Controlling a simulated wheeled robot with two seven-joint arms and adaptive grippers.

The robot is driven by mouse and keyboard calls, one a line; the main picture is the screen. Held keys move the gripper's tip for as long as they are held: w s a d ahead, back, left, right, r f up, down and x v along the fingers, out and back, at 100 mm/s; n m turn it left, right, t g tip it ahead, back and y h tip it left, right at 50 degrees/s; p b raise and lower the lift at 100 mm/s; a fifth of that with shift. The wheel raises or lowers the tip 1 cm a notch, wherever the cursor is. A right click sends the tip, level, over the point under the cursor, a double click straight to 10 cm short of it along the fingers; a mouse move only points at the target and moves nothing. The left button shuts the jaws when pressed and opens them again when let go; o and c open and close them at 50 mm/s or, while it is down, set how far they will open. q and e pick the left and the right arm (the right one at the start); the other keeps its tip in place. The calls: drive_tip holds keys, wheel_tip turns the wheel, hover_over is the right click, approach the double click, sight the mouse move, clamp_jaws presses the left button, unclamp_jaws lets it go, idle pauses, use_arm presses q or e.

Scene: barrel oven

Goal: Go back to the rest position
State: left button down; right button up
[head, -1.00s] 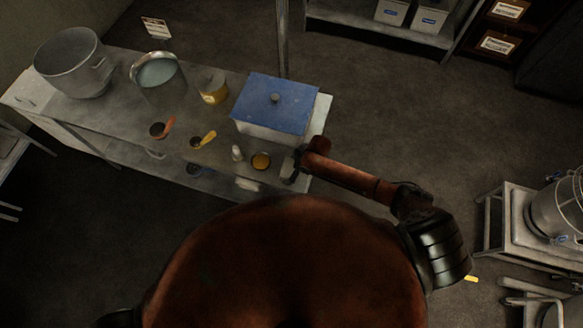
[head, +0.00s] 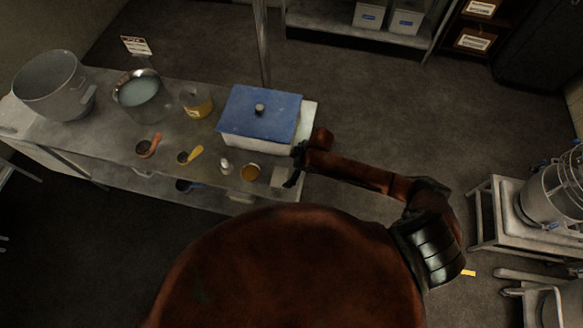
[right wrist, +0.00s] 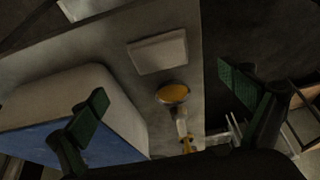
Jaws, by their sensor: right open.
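My right gripper (head: 292,168) is over the right end of the metal table (head: 105,150), beside the blue-lidded box (head: 262,112). In the right wrist view its two green-padded fingers (right wrist: 165,115) are spread wide with nothing between them. Beyond them on the table lie a white block (right wrist: 158,52), a round yellow-topped jar (right wrist: 173,93) and a small white bottle (right wrist: 182,124). The box also shows at the left of the right wrist view (right wrist: 100,140). My left gripper is not in view.
A large pot (head: 52,88), a pan of pale liquid (head: 140,95), a yellow-labelled can (head: 196,102) and two scoops (head: 148,147) stand on the table. A metal post (head: 262,45) rises behind it. A stand with a metal vessel (head: 550,200) is at right.

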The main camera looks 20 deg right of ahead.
drive_tip(key=shift+v, duration=0.75)
